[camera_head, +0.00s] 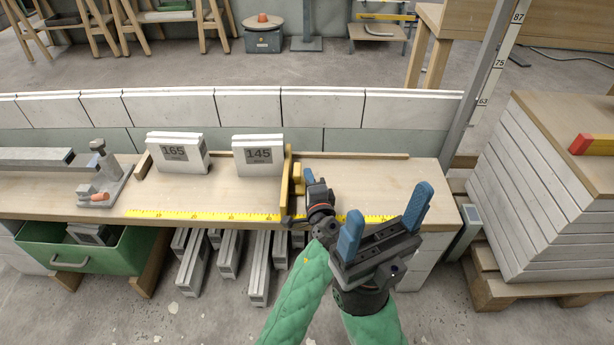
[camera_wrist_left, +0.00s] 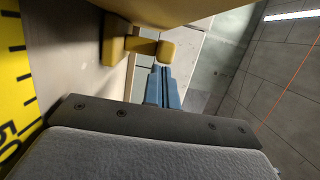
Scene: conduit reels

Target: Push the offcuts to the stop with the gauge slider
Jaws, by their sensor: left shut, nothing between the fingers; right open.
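Two pale offcuts stand upright on the bench top in the head view: one marked 165 (camera_head: 178,153) at left, one marked 145 (camera_head: 258,155) at right, with a gap between them. A wooden block, seemingly the stop (camera_head: 143,166), is by the 165 offcut's left side. The yellow gauge slider (camera_head: 288,172) stands at the 145 offcut's right side, very close or touching. My left gripper (camera_head: 308,177) is shut and empty, just right of the slider. In the left wrist view its blue fingers (camera_wrist_left: 163,88) are by the slider's yellow knob (camera_wrist_left: 165,50); contact is unclear. My right gripper (camera_head: 385,222) is open and empty.
A yellow ruler (camera_head: 200,216) runs along the bench's front edge. A grey clamp tool (camera_head: 103,178) stands at the left, above an open green drawer (camera_head: 125,262). A low block wall (camera_head: 240,108) closes the back. A stack of boards (camera_head: 545,190) is at the right.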

